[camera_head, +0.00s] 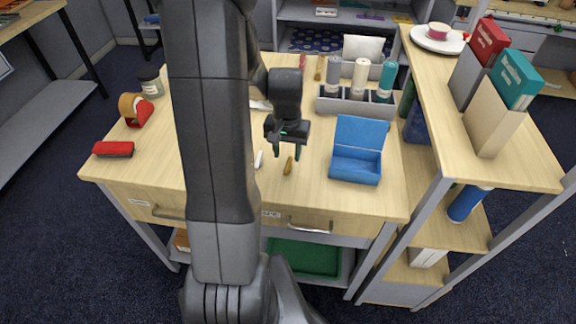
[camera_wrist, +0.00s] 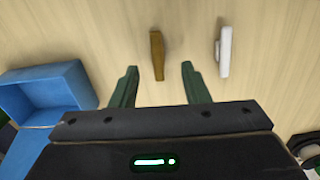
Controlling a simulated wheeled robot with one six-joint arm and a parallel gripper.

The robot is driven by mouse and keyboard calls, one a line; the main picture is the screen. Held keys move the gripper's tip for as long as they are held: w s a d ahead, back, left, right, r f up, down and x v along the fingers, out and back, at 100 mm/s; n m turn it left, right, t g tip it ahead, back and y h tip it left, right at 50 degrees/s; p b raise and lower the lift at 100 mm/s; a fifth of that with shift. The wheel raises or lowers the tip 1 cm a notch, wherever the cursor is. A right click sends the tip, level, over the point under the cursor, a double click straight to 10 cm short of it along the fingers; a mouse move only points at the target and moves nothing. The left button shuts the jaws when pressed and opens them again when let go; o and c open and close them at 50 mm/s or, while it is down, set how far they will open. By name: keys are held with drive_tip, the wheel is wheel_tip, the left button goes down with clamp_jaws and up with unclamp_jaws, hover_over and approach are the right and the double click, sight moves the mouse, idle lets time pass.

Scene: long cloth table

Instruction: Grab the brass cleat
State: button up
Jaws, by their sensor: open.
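The brass cleat (camera_head: 288,166) is a small brown-gold bar lying on the wooden table near its front edge. In the wrist view the cleat (camera_wrist: 157,55) lies ahead of my fingertips, roughly between their lines. My gripper (camera_head: 284,150) points down above the table, just behind the cleat in the head view. In the wrist view my gripper (camera_wrist: 159,68) has its two green fingers spread apart with nothing between them. A similar white cleat (camera_wrist: 225,52) lies to the right of the brass one; in the head view the white piece (camera_head: 259,160) is at its left.
An open blue box (camera_head: 357,165) stands right of the cleat and also shows in the wrist view (camera_wrist: 45,90). A grey rack with bottles (camera_head: 345,105) stands behind. A red brush-like item (camera_head: 114,149) and a tape dispenser (camera_head: 135,110) are at the left. A shelf (camera_head: 540,165) borders the right.

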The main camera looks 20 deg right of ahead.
sight(288, 165)
drive_tip(key=shift+s+f+p, duration=0.15)
drive_tip(key=shift+f, duration=0.95)
drive_tip(key=shift+s+f+p, duration=0.1)
drive_tip(key=shift+f+p, duration=0.05)
drive_tip(key=shift+f, duration=0.9)
clamp_jaws()
drive_tip(key=shift+r, duration=0.1)
